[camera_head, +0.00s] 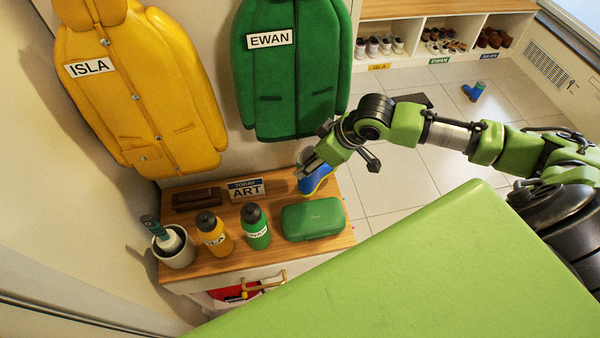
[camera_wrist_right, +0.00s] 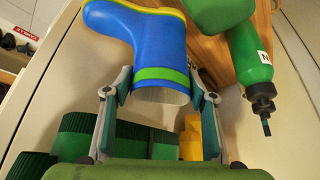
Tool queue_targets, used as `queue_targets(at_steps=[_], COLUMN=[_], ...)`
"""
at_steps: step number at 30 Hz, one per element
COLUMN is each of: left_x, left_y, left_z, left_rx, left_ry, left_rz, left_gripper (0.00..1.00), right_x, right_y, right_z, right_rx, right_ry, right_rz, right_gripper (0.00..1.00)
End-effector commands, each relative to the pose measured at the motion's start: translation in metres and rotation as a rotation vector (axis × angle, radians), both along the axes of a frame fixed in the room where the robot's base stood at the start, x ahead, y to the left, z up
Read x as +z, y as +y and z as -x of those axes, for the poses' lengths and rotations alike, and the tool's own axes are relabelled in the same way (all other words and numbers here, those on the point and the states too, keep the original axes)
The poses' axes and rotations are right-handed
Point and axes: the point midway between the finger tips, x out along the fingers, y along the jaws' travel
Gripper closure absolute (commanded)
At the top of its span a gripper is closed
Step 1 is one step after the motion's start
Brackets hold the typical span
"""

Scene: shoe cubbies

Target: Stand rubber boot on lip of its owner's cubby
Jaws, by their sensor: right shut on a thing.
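My right gripper (camera_head: 308,170) is shut on a blue rubber boot (camera_head: 319,182) above the bench's back right corner. In the right wrist view, the fingers (camera_wrist_right: 162,88) clasp the shaft of the boot (camera_wrist_right: 145,35) near its open top; it has a green band and yellow sole edge. A second blue boot (camera_head: 474,91) lies on the floor before the cubbies. The white cubby unit (camera_head: 421,67) at the back has name labels on its lip: yellow ISLA (camera_head: 379,67), green EWAN (camera_head: 439,60) and a blue one (camera_head: 488,54), too small to read surely. My left gripper is out of view.
Yellow and green coats hang above. Shoes fill the cubbies. Tiled floor between bench and cubbies is mostly clear.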

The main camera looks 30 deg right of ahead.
Motion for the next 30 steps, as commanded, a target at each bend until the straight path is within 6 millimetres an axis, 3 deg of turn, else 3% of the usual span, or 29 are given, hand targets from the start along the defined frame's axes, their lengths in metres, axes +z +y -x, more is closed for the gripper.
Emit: queue_targets(at_steps=[6, 11, 17, 27, 28, 30], left_x=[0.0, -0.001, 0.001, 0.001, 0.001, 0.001], left_y=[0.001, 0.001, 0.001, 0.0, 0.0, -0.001], left_z=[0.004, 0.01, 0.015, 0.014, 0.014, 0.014], left_rx=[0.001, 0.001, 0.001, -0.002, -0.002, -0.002], left_ry=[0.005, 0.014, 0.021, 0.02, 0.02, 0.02], left_rz=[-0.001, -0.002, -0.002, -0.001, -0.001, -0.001], left_gripper=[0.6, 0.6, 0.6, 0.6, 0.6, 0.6], right_x=[-0.022, -0.031, -0.059, -0.063, -0.064, -0.064], right_y=[0.018, 0.025, 0.024, 0.024, 0.024, 0.024], right_z=[-0.01, -0.012, -0.011, -0.012, -0.011, -0.011], right_rx=[-0.001, 0.0, -0.001, 0.001, 0.0, 0.0], right_ry=[-0.005, -0.004, -0.003, -0.005, -0.003, -0.004], right_rz=[-0.001, -0.001, 0.0, 0.0, 0.001, 0.0], right_gripper=[0.81, 0.81, 0.81, 0.81, 0.46, 0.32])
